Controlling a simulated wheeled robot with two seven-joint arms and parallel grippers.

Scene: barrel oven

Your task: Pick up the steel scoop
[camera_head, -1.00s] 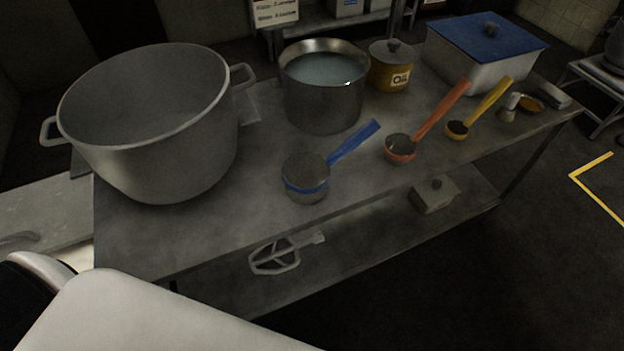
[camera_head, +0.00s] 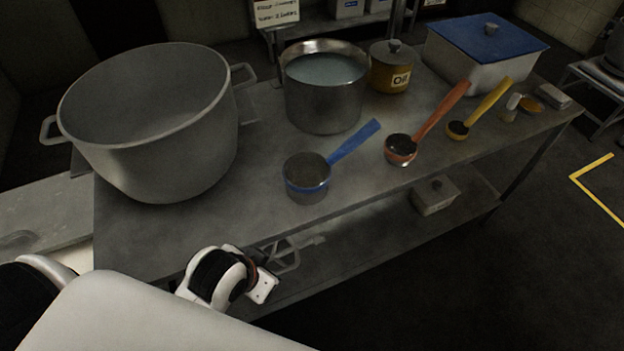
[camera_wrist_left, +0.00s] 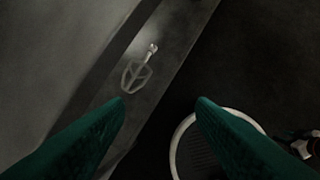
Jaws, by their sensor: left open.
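Three scoops rest on the steel table (camera_head: 225,228). The nearest is a metal scoop with a blue band and blue handle (camera_head: 307,178), its handle pointing to the back right. An orange-handled scoop (camera_head: 401,151) and a yellow-handled scoop (camera_head: 458,130) lie further right. I cannot tell from looks alone which one is meant by steel. My left arm's white and black end shows at the table's front edge in the head view, its fingers not clear there. In the left wrist view my left gripper (camera_wrist_left: 160,105) has two green fingers spread apart with nothing between them. My right gripper is not in view.
A large pot (camera_head: 150,130) stands at the table's left, a water-filled pot (camera_head: 325,95) behind the scoops. An oil tin (camera_head: 391,72) and a blue-lidded bin (camera_head: 470,65) stand at the back. A flat beater (camera_wrist_left: 137,75) lies on the lower shelf. The table's front strip is clear.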

